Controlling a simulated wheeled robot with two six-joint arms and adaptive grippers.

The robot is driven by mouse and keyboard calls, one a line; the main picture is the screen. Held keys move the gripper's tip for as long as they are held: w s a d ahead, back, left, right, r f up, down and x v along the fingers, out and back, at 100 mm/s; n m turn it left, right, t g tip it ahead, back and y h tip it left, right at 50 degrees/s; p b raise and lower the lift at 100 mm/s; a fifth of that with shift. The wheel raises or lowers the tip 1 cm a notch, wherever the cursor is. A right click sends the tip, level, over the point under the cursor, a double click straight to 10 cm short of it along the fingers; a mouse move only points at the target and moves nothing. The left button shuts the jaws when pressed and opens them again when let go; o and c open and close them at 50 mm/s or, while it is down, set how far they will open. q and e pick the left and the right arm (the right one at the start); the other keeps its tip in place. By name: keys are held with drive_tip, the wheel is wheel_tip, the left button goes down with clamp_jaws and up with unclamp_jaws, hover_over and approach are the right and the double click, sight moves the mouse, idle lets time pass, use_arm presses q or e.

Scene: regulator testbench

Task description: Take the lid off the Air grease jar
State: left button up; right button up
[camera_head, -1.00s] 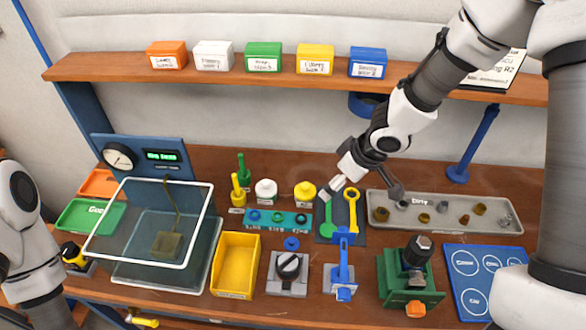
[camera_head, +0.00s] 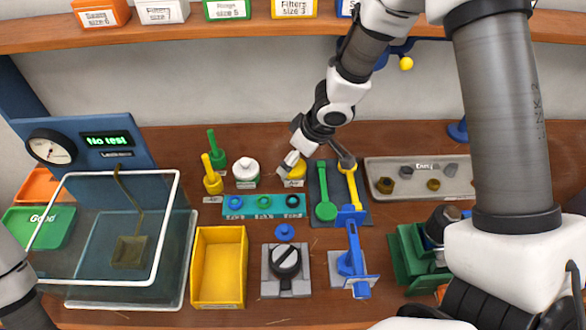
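Two small lidded jars stand at the back of the bench. My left gripper is out of view; only my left arm shows at the lower left.
Green (camera_head: 216,158) and yellow (camera_head: 211,181) upright-handled pieces stand left of the jars. A teal ring holder (camera_head: 263,215) lies in front. The dark mat (camera_head: 318,214) holds green and yellow wrenches. A grey tray (camera_head: 456,189) sits right, a yellow bin (camera_head: 219,228) in front.

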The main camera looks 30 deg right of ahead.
drive_tip(key=shift+x, duration=0.95)
drive_tip(key=shift+w, duration=0.1)
drive_tip(key=shift+s+d+r, duration=0.1)
drive_tip(key=shift+s, duration=0.1)
drive_tip(key=c, duration=0.9)
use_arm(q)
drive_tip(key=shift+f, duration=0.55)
use_arm(e)
drive_tip(key=shift+w, duration=0.1)
drive_tip(key=shift+c, duration=0.2)
wheel_tip(320, 180, up, 10)
drive_tip(key=p, duration=1)
drive_tip(key=shift+r, duration=0.1)
clamp_jaws()
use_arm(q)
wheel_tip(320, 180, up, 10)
